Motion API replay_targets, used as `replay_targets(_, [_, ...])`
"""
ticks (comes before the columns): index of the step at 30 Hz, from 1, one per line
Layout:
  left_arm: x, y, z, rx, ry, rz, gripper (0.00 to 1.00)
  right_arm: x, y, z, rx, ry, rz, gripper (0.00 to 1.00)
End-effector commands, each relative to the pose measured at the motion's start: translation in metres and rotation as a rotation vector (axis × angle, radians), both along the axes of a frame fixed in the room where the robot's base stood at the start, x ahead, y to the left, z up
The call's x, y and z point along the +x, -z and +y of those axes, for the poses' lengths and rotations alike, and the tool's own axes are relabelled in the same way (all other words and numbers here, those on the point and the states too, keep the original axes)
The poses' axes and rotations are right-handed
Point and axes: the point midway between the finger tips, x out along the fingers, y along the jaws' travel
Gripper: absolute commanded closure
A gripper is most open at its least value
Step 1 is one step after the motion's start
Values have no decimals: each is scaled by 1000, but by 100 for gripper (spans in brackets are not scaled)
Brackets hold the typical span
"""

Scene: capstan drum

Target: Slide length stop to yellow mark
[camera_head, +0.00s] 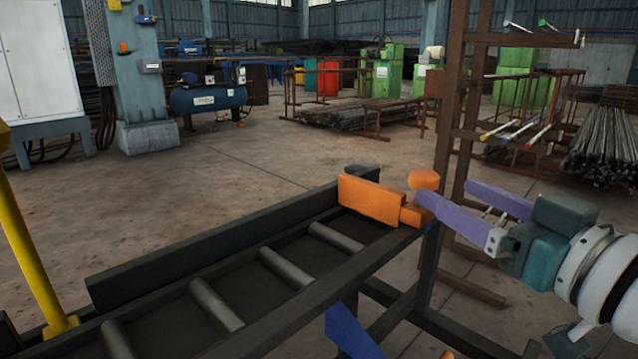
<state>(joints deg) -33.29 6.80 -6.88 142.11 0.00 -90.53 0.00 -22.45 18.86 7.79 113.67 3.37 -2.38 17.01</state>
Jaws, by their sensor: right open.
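The orange length stop (372,201) sits across the far right end of the dark roller table. It has a flat orange plate and a rounded knob (424,180) on its right side. My right gripper (444,191) comes in from the right, with its two purple fingers apart. The nearer fingertip overlaps the stop just below the knob; I cannot tell whether they touch. The farther finger is beyond and right of the knob. Nothing shows between the fingers. I see no yellow mark on the rail. My left gripper is not in view.
The roller table's long back wall (215,245) and front rail (300,292) run from lower left to the stop. A yellow post (28,245) stands at the left. A brown steel rack (455,100) rises behind my right gripper. A blue piece (350,334) shows below the front rail.

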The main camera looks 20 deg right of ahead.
Motion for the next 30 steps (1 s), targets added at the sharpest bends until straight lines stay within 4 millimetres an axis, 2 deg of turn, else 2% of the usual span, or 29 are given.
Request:
replay_targets(3, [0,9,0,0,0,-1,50,23,2,0,-2,-1,-4,23])
replay_targets(10, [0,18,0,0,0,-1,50,54,2,0,0,-1,-1,23])
replay_targets(15, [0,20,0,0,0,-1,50,63,1,0,-1,0,1,23])
replay_targets(23, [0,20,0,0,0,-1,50,64,1,0,-1,0,3,23])
replay_targets(30, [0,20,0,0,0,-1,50,64,1,0,-1,0,2,49])
